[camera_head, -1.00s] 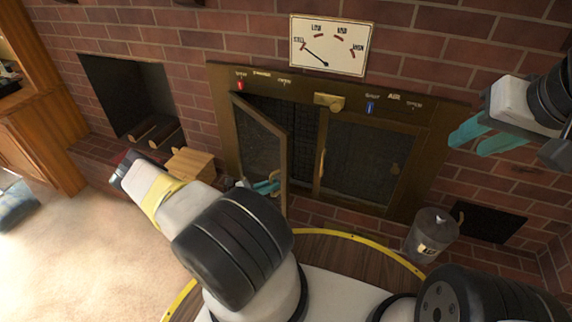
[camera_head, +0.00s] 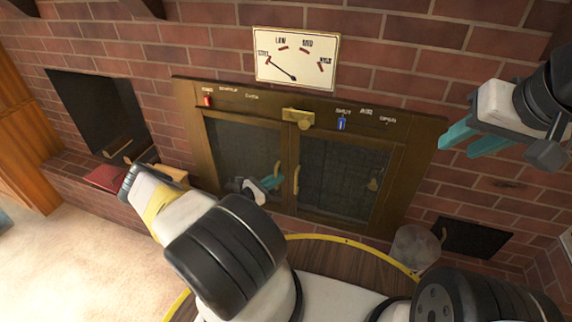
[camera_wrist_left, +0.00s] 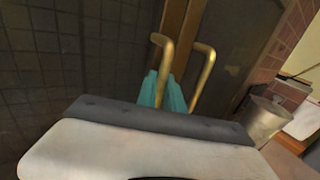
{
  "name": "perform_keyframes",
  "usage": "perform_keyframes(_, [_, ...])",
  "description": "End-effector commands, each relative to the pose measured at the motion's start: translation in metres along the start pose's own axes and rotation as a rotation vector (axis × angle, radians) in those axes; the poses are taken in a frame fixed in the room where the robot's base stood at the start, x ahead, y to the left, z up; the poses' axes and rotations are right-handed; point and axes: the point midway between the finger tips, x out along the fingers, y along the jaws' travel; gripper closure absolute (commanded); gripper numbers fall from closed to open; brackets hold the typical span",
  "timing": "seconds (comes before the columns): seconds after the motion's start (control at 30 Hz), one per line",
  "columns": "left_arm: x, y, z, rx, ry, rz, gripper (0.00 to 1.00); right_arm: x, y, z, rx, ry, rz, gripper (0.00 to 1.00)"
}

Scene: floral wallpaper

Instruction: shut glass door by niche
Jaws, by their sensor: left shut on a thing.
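The left glass door (camera_head: 240,150) of the brass-framed fireplace, the one nearer the niche, now looks flush or almost flush with its frame; a small remaining gap cannot be ruled out. The right glass door (camera_head: 335,185) lies in its frame. My left gripper (camera_head: 272,182) is at the left door's inner edge. In the left wrist view its teal fingers (camera_wrist_left: 163,92) are shut on the left door's brass handle (camera_wrist_left: 161,58), beside the right door's handle (camera_wrist_left: 203,72). My right gripper (camera_head: 468,140) is raised in front of the brick wall, open and empty.
The dark niche (camera_head: 95,100) with logs is at the left, with a red book-like item (camera_head: 105,178) on the ledge below. A gauge plate (camera_head: 297,58) hangs above the fireplace. A metal bucket (camera_head: 415,247) stands at the right by a dark opening (camera_head: 473,238).

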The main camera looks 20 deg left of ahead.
Motion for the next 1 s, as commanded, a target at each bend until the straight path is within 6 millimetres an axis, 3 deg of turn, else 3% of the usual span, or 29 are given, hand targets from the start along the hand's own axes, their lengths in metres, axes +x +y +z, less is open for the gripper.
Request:
perform_keyframes(0.43, [0.004,0.005,0.001,0.001,0.0,0.007,1.0,0.0,0.0,0.0,0.0,0.0,0.0,0.64])
perform_keyframes(0.47, [0.004,0.005,0.001,0.001,0.0,0.007,0.82,0.0,0.0,0.0,0.0,0.0,0.0,0.64])
perform_keyframes(0.53, [0.004,0.005,0.001,0.002,0.0,0.006,0.69,0.0,0.0,0.0,0.0,0.0,0.0,0.64])
perform_keyframes(0.83, [0.003,0.004,0.0,0.001,0.001,0.005,0.67,0.0,0.0,0.0,0.0,0.0,0.0,0.64])
perform_keyframes(1.0, [-0.015,0.005,0.0,0.0,0.0,0.006,0.67,0.0,0.0,0.0,0.0,0.0,0.0,0.64])
